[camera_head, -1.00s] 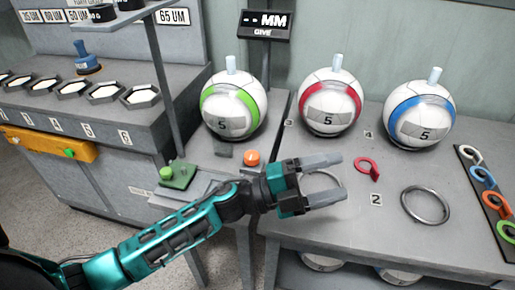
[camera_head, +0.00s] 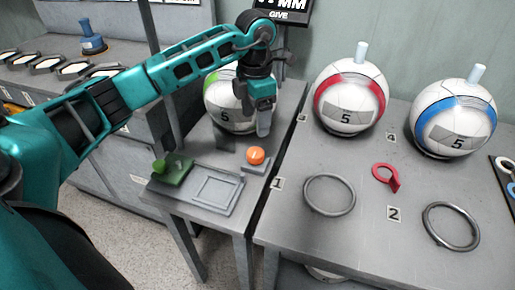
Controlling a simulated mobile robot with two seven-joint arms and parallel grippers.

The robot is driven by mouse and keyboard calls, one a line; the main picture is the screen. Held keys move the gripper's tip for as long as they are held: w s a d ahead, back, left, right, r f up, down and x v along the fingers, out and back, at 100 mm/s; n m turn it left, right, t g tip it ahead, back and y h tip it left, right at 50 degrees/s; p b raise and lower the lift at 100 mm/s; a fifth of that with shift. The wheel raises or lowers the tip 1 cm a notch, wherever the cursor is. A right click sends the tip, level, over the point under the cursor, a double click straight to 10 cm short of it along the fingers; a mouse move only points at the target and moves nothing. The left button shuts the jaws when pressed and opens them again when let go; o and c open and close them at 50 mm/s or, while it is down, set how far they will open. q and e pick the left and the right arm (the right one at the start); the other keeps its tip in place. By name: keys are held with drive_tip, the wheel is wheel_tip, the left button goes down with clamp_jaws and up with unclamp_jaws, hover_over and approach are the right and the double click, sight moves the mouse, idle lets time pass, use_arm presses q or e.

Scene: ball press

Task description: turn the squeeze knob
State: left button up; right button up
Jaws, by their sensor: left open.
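An orange knob (camera_head: 255,155) sits on a small grey block at the right side of the press stand. A green knob (camera_head: 173,165) on a green base is at the stand's left. No label shows which one is the squeeze knob. My left gripper (camera_head: 264,124) is open and empty and points down, just above and behind the orange knob, apart from it. Its fingers overlap in this view. The ball with the green stripe (camera_head: 226,108) stands behind the gripper and is partly hidden by it. My right gripper is out of view.
A flat grey framed plate (camera_head: 214,188) lies between the knobs. A red-striped ball (camera_head: 348,98) and a blue-striped ball (camera_head: 455,118) stand on the right table. Two metal rings (camera_head: 329,178) and a red tag (camera_head: 386,176) lie there. A display (camera_head: 281,10) hangs behind.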

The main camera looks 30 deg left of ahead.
sight(256, 152)
use_arm(q)
wheel_tip(256, 152, down, 10)
drive_tip(key=shift+r+b, duration=0.15)
drive_tip(key=shift+b, duration=0.45)
drive_tip(key=shift+f, duration=0.55)
drive_tip(key=shift+c, duration=0.5)
drive_tip(key=shift+c, duration=0.8)
drive_tip(key=c, duration=0.8)
